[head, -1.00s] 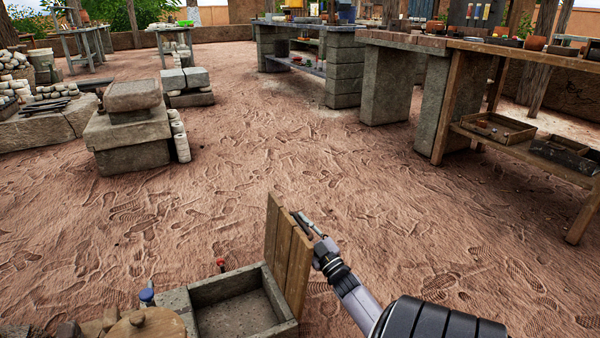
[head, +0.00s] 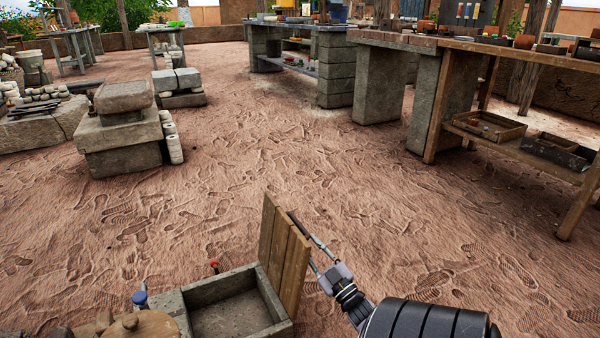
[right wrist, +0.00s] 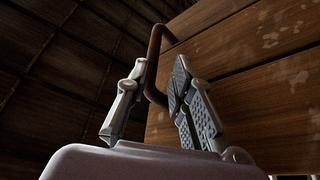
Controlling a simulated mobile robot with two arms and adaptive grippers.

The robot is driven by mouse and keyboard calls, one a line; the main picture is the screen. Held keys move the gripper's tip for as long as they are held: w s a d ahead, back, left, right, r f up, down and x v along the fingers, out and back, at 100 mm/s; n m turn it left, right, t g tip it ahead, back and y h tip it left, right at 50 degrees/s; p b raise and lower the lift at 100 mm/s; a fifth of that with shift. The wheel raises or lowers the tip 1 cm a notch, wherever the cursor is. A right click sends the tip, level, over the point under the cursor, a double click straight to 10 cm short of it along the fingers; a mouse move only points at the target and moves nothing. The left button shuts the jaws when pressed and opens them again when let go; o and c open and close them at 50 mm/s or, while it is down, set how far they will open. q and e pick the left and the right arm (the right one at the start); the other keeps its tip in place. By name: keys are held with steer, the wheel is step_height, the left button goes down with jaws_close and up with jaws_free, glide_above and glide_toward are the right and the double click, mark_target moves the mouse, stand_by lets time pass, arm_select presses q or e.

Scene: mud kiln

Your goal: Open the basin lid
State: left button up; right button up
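The stone basin (head: 183,305) is at the bottom of the head view, and its grey interior shows. Its wooden plank lid (head: 283,255) stands raised, nearly upright, along the basin's right side. My right gripper (head: 314,243) is just right of the lid, on its outer face. In the right wrist view the lid's planks (right wrist: 250,80) fill the right side, with a brown bar handle (right wrist: 153,65) on them. The right gripper's fingers (right wrist: 155,105) are spread apart, and the handle shows between and beyond their tips, not clamped. My left gripper is not in view.
A round wooden cover (head: 150,325) and a blue-topped item (head: 140,298) are left of the basin. A red knob (head: 214,266) shows behind it. Stacked stone blocks (head: 120,140) stand farther left, a workbench (head: 440,110) at right. The sandy floor between is clear.

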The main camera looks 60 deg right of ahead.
steer(key=shift+v, duration=1.95)
